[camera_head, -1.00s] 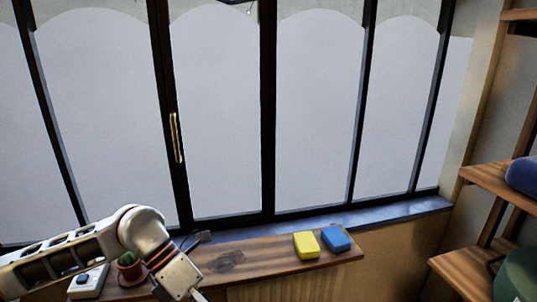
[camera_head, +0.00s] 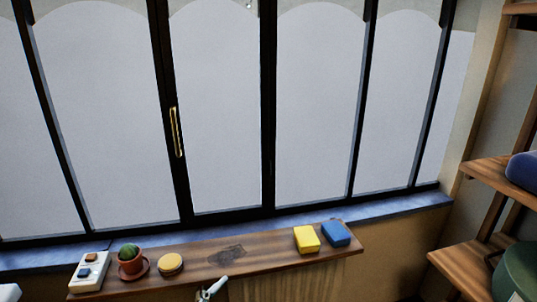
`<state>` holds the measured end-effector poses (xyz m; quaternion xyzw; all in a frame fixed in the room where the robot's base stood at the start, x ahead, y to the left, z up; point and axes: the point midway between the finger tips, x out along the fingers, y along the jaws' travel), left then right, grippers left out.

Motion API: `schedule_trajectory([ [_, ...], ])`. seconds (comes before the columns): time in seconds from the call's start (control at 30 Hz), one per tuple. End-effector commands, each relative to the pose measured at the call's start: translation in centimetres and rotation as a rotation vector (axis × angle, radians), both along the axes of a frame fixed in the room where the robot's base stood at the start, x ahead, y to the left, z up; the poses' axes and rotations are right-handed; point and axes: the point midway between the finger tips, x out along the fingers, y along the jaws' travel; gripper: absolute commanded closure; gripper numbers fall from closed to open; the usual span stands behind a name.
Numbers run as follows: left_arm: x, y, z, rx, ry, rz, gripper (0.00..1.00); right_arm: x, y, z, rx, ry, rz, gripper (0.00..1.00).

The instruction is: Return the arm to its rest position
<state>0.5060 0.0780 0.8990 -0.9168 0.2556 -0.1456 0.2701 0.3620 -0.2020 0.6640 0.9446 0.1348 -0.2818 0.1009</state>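Neither gripper shows in the head view. A small white rounded piece (camera_head: 10,293) at the bottom left corner looks like part of my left arm. The wooden shelf (camera_head: 285,258) below the window is unobstructed by my arms. On it stand a yellow block (camera_head: 306,239) and a blue block (camera_head: 336,233) side by side at the right. A cactus in a terracotta pot (camera_head: 131,265) and a round yellow item (camera_head: 171,264) are at the left. A white box with two buttons (camera_head: 89,271) is at the far left end.
A tall dark-framed window (camera_head: 225,130) with a brass handle (camera_head: 176,132) rises behind the shelf. A radiator (camera_head: 300,285) and a pale valve-like part (camera_head: 213,288) are below it. Wooden shelving (camera_head: 475,270) with a green object (camera_head: 515,275) stands at the right.

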Motion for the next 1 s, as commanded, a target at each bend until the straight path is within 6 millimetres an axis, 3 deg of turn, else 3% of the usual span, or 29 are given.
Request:
schedule_trajectory([
  [0.03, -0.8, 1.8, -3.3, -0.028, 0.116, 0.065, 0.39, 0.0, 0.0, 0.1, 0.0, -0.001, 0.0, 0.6],
  [0.2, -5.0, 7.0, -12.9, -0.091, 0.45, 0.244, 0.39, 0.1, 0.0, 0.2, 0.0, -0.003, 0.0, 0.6],
  [0.3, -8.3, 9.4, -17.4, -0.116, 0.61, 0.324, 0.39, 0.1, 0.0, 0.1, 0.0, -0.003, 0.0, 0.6],
  [0.4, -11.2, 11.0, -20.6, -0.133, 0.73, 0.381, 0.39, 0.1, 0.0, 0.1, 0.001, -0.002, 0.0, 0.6],
  [0.6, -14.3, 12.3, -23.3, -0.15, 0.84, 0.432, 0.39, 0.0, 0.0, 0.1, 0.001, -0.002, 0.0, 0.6],
  [1.0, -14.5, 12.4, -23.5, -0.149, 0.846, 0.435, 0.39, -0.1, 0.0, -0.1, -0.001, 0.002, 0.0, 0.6],
])
